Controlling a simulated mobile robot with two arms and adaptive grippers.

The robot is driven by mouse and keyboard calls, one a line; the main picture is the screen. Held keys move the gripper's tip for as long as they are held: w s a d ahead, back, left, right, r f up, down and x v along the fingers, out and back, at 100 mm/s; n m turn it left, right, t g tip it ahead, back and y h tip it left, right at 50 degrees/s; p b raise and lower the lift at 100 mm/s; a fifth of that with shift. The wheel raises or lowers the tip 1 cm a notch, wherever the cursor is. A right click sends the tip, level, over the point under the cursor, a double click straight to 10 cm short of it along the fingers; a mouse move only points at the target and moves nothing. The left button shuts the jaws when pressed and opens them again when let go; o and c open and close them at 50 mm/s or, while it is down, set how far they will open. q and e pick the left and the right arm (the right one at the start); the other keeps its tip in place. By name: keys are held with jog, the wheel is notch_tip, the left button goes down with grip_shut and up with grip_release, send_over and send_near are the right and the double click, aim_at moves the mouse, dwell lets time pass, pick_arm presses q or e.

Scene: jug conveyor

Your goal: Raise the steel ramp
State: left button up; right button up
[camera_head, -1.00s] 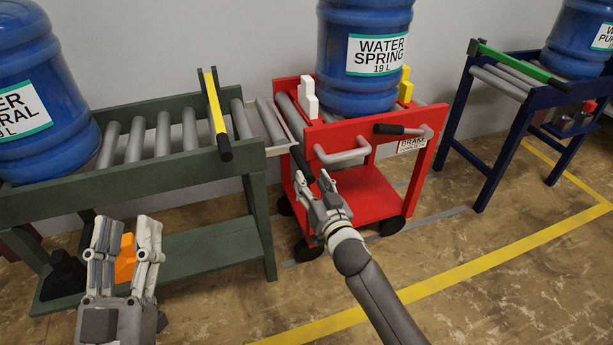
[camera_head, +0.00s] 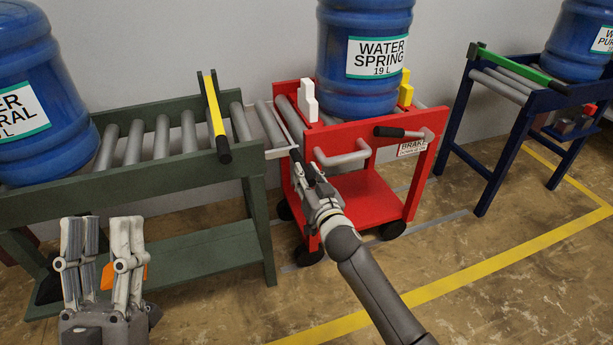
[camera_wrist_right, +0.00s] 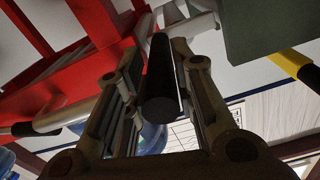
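The steel ramp (camera_head: 288,121) is a pale grey piece in the gap between the green roller stand and the red cart. Its black handle (camera_head: 295,154) sticks out at the front, partly hidden by my right gripper (camera_head: 304,170). In the right wrist view, the black handle (camera_wrist_right: 160,85) lies between the two fingers of my right gripper (camera_wrist_right: 155,65). The fingers are apart, one on each side of it; firm contact does not show. My left gripper (camera_head: 98,222) is open and empty in front of the green stand, at lower left.
The green stand (camera_head: 160,178) has a yellow-barred lever (camera_head: 214,110) and a blue jug (camera_head: 40,110). The red cart (camera_head: 370,205) carries another jug (camera_head: 362,85) and has a black-gripped brake lever (camera_head: 390,131). A blue stand (camera_head: 500,150) is at right. Floor in front is clear.

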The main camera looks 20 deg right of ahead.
grip_shut()
